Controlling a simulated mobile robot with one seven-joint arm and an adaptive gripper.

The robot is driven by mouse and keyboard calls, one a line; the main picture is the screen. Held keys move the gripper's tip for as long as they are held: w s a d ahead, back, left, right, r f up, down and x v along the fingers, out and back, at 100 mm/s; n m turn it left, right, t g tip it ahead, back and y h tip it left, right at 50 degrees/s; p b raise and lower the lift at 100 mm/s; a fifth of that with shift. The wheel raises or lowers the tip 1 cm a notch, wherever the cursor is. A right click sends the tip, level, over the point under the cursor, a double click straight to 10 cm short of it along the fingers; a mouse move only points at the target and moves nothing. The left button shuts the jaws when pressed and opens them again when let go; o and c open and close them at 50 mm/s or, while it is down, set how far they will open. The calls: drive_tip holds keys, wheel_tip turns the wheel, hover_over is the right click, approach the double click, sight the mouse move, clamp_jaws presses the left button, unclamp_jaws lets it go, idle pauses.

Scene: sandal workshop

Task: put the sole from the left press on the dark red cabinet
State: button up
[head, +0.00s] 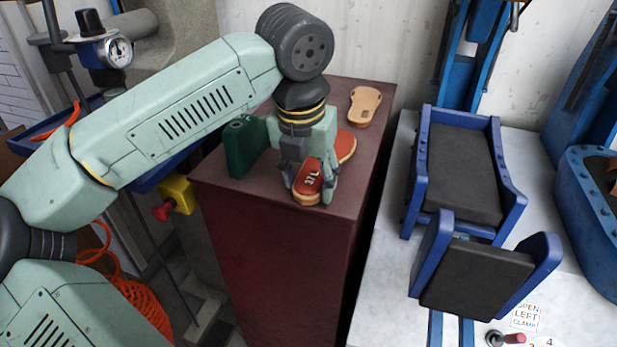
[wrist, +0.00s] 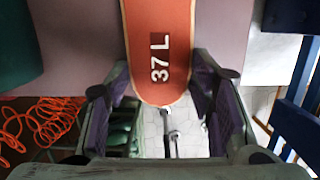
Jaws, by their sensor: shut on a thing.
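The red-orange sole (head: 308,183) is held between the fingers of my gripper (head: 309,180). In the wrist view the sole (wrist: 158,25) carries a white "37 L" and runs off the top edge, with a finger at each side. In the head view a red end behind my gripper looks like its far part. It is over the front of the dark red cabinet (head: 290,255); I cannot tell whether it touches the top. The left press (head: 422,175) has dark pads, and no sole shows on it.
A tan sole (head: 365,106) lies at the back right of the cabinet top. A dark green box (head: 243,146) stands on the left, close to my gripper. Orange coiled hose (head: 128,300) hangs at left. Another blue press (head: 590,215) is at the far right.

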drive_tip(key=shift+f, duration=0.3)
drive_tip(key=o, duration=1.1)
drive_tip(key=shift+o, duration=0.2)
